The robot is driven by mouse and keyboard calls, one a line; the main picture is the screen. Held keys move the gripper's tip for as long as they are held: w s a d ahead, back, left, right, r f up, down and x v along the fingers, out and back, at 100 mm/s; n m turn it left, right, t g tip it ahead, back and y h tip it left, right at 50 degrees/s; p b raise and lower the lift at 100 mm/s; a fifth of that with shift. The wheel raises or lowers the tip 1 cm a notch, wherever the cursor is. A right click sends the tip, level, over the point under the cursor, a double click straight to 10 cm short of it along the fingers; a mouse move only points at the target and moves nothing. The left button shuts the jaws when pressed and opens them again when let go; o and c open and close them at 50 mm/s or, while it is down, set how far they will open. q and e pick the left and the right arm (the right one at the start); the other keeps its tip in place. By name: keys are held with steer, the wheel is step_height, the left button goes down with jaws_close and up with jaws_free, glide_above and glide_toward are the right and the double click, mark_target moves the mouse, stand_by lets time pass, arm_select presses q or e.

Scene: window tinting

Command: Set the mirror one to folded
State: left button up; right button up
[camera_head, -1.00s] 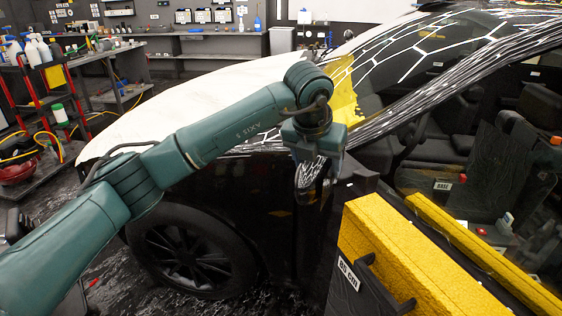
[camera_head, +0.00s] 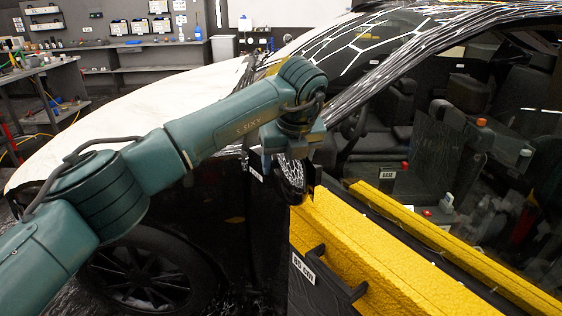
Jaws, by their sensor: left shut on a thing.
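The side mirror (camera_head: 291,178) of the black car hangs at the front end of the door, below my left wrist. Its dark glass with a reflected pattern faces me. My left gripper (camera_head: 292,152) comes down on the mirror's top from above and is shut on it; the fingers are mostly hidden by the wrist and the mirror housing. The mirror's joint to the door is partly hidden, so its exact angle is hard to tell. My right gripper is out of view.
A pale sheet (camera_head: 130,118) covers the hood. A workbench (camera_head: 150,58) stands at the back, and a cluttered shelf (camera_head: 45,90) stands at the left.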

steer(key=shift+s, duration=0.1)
arm_select(q)
steer(key=o, duration=1.4)
steer(key=shift+r, duration=0.1)
steer(key=b+v, duration=0.1)
steer(key=v, duration=1)
steer(key=shift+s+d+r+b, duration=0.15)
steer(key=shift+d+r+b, duration=0.05)
steer(key=shift+r+b, duration=0.15)
steer(key=shift+s+r, duration=0.2)
steer(key=shift+r, duration=0.3)
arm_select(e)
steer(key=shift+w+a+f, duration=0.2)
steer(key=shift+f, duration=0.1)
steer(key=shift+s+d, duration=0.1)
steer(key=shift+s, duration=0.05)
